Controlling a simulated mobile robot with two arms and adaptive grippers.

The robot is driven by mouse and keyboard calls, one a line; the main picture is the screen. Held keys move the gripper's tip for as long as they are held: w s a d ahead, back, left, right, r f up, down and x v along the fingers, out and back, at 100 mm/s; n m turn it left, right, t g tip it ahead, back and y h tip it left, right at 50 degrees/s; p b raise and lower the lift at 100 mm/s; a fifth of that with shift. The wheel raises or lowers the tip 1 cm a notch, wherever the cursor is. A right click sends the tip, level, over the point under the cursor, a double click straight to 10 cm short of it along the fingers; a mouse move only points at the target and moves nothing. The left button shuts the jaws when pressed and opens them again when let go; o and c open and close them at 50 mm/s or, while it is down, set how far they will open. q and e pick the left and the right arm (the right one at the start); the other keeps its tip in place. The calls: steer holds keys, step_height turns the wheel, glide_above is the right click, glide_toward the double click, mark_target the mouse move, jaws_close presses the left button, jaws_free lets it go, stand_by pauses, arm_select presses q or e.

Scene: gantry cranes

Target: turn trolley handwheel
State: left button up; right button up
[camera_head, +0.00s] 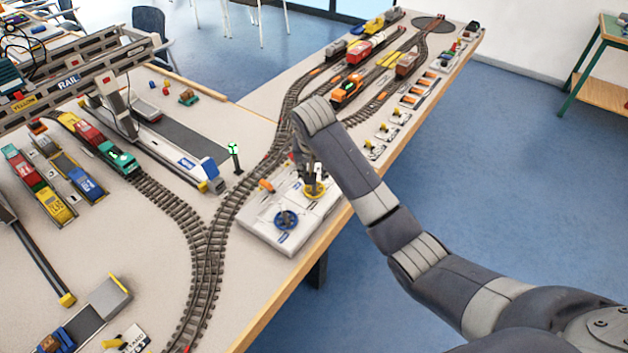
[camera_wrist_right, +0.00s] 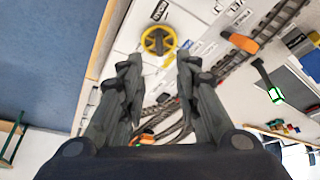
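A white control panel (camera_head: 265,222) lies near the table's right edge. It carries a yellow handwheel (camera_head: 316,190) and a blue handwheel (camera_head: 286,220); I cannot read which is the trolley's. My right gripper (camera_head: 308,176) points down close over the yellow wheel and partly hides it. In the right wrist view the yellow handwheel (camera_wrist_right: 158,41) is just beyond the fingertips of my right gripper (camera_wrist_right: 160,64). The fingers are apart with nothing between them; I cannot tell the exact gap to the wheel. My left gripper is not in view.
Tracks (camera_head: 215,240) run left of the panel. A gantry crane (camera_head: 75,85) stands far left.

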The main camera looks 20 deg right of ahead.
mark_target(314, 187)
steer(key=x, duration=1)
steer(key=shift+w+d+f, duration=0.1)
steer(key=shift+w+d, duration=0.05)
steer(key=shift+w, duration=0.15)
jaws_close()
